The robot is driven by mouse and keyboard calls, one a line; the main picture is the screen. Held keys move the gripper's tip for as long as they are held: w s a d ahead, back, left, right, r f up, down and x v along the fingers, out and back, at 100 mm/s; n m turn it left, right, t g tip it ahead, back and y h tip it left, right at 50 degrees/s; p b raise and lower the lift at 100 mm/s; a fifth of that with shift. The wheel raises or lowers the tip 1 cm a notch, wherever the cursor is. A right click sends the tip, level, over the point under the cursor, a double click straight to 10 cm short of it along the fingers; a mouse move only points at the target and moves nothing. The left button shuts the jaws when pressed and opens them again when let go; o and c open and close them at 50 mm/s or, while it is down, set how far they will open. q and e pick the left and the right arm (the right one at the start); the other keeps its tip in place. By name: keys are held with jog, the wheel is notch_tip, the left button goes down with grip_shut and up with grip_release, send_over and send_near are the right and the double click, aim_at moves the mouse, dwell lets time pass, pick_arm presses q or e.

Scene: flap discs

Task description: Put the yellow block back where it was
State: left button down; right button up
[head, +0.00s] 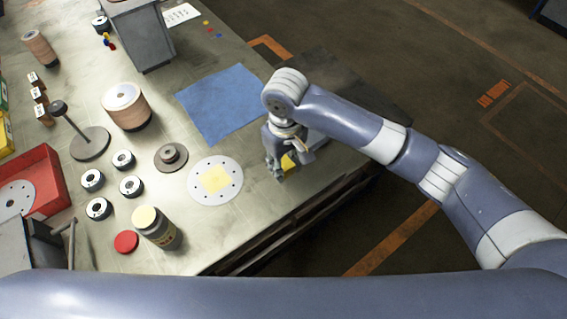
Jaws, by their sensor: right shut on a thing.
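My right gripper (280,163) is shut on the yellow block (289,162), which shows partly between its fingers near the table's right edge. The fingers hide the rest of the block, and I cannot tell whether it touches the table. A white round disc (200,191) with small dark holes lies left of the gripper. A pale yellow square (215,178) is at its middle and looks flat. My left gripper is not in view.
A blue mat (222,103) lies behind the disc. A dark jar (158,229) with a yellow lid, a red round lid (126,242), several small black-and-white rings, a grey stepped disc (171,157) and a tan roll (126,107) stand left of it. A red bin (50,168) is at far left.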

aim_at(284, 167)
jog(key=shift+w+a, duration=0.2)
jog(key=shift+w, duration=0.55)
notch_tip(284, 167, down, 3)
jog(key=shift+r+p, duration=0.15)
jog(key=shift+p, duration=0.45)
jog(key=shift+f, duration=0.5)
jog(key=o, duration=1)
jog(key=shift+f, duration=0.1)
jog(key=shift+c, duration=0.2)
notch_tip(284, 167, up, 12)
jog(key=shift+r+b, duration=0.15)
jog(key=shift+b, duration=0.95)
